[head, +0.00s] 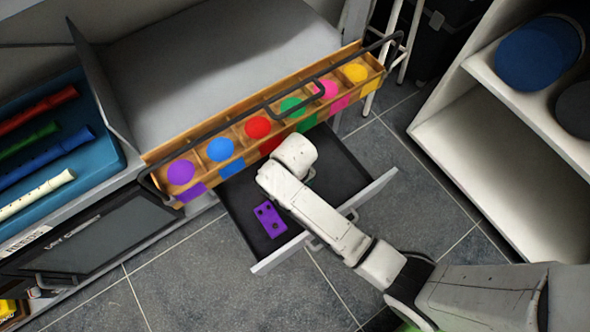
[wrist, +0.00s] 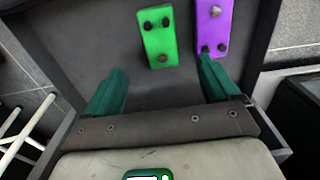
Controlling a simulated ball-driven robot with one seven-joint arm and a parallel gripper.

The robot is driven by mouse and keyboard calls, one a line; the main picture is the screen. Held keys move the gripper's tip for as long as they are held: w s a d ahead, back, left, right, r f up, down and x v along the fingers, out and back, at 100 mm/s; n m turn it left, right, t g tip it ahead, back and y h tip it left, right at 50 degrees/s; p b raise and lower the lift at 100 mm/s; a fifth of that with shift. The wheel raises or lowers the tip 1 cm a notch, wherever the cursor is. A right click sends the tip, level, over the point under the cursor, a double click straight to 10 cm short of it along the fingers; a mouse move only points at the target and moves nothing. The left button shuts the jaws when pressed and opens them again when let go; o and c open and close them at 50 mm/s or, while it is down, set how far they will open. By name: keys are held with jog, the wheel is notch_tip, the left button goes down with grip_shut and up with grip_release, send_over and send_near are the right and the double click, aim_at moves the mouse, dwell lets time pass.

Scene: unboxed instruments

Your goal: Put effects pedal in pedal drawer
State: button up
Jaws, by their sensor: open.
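The pedal drawer (head: 278,254) is pulled open below a worktop in the head view, with a dark floor and a pale front panel. A purple effects pedal (head: 269,219) lies in it near the front left. A green effects pedal (wrist: 158,38) lies on the drawer floor, beside the purple one in the wrist view (wrist: 210,27); my arm hides most of it in the head view. My gripper (wrist: 160,68) is open and empty, its two teal fingers apart over the drawer. The green pedal shows beyond the gap between them, apart from both. My arm hides the fingers in the head view.
A wooden rack (head: 235,129) with coloured discs and a dark handle spans above the drawer's back. Several recorders lie in a blue tray (head: 100,160) at left. White shelves (head: 470,140) stand at right. Tiled floor (head: 190,270) is clear in front.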

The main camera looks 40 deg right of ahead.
jog(key=shift+r, duration=0.45)
jog(key=shift+d, duration=0.15)
jog(key=s+d+r, duration=0.5)
jog(key=s+r, duration=0.1)
jog(key=s, duration=0.2)
jog(key=s+d+r+t, duration=0.1)
jog(key=s+d+r, duration=0.3)
jog(key=s, duration=0.4)
jog(key=shift+s+d+r, duration=0.25)
jog(key=shift+d+r, duration=0.1)
jog(key=shift+r, duration=0.5)
jog(key=shift+f, duration=0.1)
